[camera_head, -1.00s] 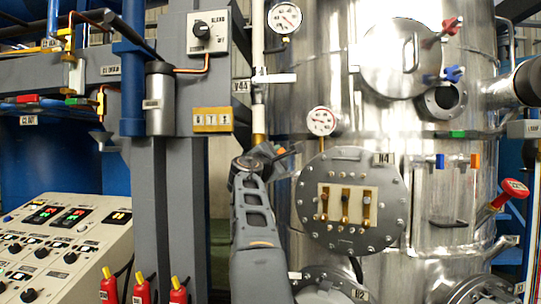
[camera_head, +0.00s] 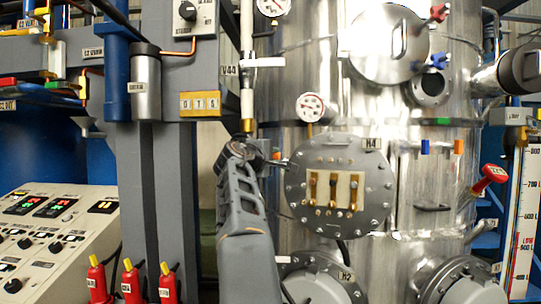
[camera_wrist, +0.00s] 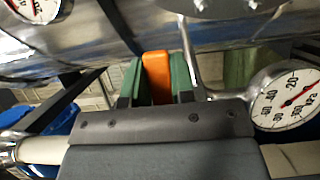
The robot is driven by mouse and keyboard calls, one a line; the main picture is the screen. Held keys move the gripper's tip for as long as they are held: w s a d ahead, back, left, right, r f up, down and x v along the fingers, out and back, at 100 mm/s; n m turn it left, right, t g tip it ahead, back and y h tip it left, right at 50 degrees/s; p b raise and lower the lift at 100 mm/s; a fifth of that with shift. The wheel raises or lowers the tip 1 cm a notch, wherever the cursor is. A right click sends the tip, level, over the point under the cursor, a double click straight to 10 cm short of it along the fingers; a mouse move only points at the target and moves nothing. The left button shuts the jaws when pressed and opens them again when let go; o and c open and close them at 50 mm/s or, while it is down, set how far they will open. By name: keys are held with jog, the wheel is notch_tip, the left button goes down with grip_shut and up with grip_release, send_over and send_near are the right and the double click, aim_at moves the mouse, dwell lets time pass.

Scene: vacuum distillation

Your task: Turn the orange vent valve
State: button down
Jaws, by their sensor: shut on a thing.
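The orange valve handle (camera_wrist: 157,77) shows in the wrist view as an upright orange block. My gripper (camera_wrist: 158,84) has green-padded fingers on both sides of it and is shut on it. The rest of the valve is hidden behind the gripper. In the head view, my arm reaches up toward the pipe left of the steel vessel.
A pressure gauge (camera_head: 311,107) and a round flange (camera_head: 338,184) are on the steel vessel close to the right of my arm. A vertical pipe (camera_head: 247,90) runs above it.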

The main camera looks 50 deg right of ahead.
jog(key=shift+f, duration=0.15)
dwell(0.3)
jog(key=c, duration=1)
grip_release()
jog(key=shift+o, duration=0.2)
jog(key=s+a+b, duration=0.2)
jog(key=a+b, duration=0.2)
jog(key=a, duration=0.9)
jog(key=shift+s+a, duration=0.15)
jog(key=shift+a, duration=0.2)
